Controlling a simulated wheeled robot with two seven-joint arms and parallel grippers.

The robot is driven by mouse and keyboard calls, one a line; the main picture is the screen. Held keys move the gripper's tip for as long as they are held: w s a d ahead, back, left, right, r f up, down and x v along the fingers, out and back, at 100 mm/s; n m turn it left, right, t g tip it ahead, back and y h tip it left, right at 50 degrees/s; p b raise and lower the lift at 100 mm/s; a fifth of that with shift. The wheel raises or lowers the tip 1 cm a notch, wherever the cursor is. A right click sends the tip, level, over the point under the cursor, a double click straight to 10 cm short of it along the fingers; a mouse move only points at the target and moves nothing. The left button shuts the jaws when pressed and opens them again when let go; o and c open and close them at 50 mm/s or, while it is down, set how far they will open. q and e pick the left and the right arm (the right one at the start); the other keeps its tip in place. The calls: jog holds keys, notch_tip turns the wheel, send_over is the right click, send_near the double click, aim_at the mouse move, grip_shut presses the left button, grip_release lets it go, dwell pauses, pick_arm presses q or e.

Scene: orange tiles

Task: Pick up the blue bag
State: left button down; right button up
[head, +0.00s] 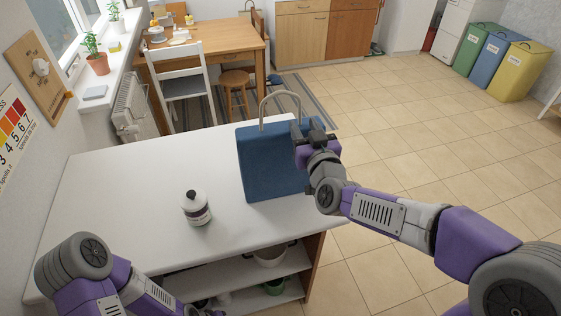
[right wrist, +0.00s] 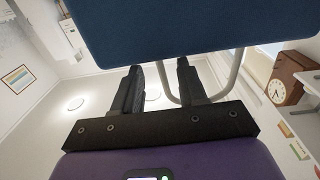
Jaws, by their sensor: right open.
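The blue bag (head: 262,172) stands upright on the white counter top (head: 130,190), near its right edge. Its pale looped handle (head: 281,94) rises above it. My right gripper (head: 300,134) is open at the bag's upper right corner, below the top of the handle. In the right wrist view, the open fingers (right wrist: 160,72) point toward the blue bag (right wrist: 190,25), and the handle (right wrist: 172,90) shows beside and behind the right finger. Whether the fingers touch the bag is unclear. My left arm shows at the lower left in the head view; its gripper is out of view.
A dark-lidded jar (head: 196,208) stands on the counter, left of and nearer than the bag. Shelves below hold a pot (head: 270,255). A white chair (head: 181,85) and wooden table (head: 205,52) stand behind. Tiled floor (head: 420,150) to the right is clear; bins (head: 519,72) stand far right.

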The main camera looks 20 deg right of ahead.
aim_at(300, 120)
jog(key=w, duration=0.6)
jog(key=shift+c, duration=0.2)
grip_shut()
